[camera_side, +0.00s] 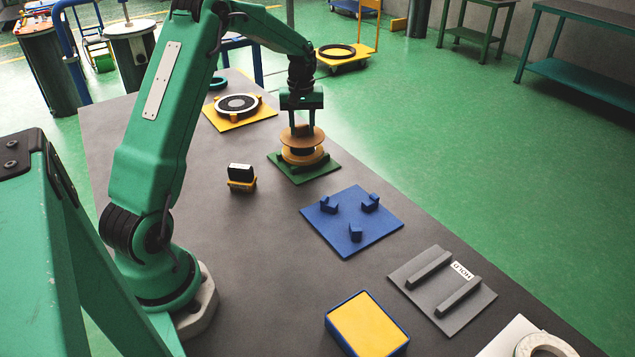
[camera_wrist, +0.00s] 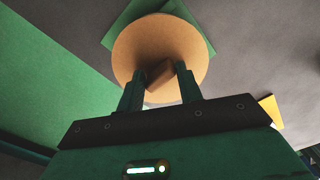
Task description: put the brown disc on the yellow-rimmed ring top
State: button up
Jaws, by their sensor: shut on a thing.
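The brown disc (camera_side: 302,138) has a small block-like knob on top and shows from above in the wrist view (camera_wrist: 180,38). My gripper (camera_side: 302,127) is shut on that knob, its fingers on either side of it in the wrist view (camera_wrist: 160,72). A tan-yellow rimmed round part (camera_side: 304,158) sits directly below the disc, over the green plate (camera_side: 322,173). The disc hides most of it, and I cannot tell whether the two touch. The disc looks about level.
A yellow plate (camera_side: 213,120) with a dark-and-white ring (camera_side: 239,104) lies at the back left. A small black-and-yellow block (camera_side: 240,177) stands left. A blue three-post plate (camera_side: 326,226), a grey railed plate (camera_side: 470,303) and a yellow-topped blue box (camera_side: 366,324) lie nearer.

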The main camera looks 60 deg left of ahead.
aim_at(302, 135)
jog(key=shift+f, duration=2.05)
jog(key=shift+f, duration=0.15)
jog(key=o, duration=1)
notch_tip(302, 135, up, 12)
jog(key=shift+r, duration=0.2)
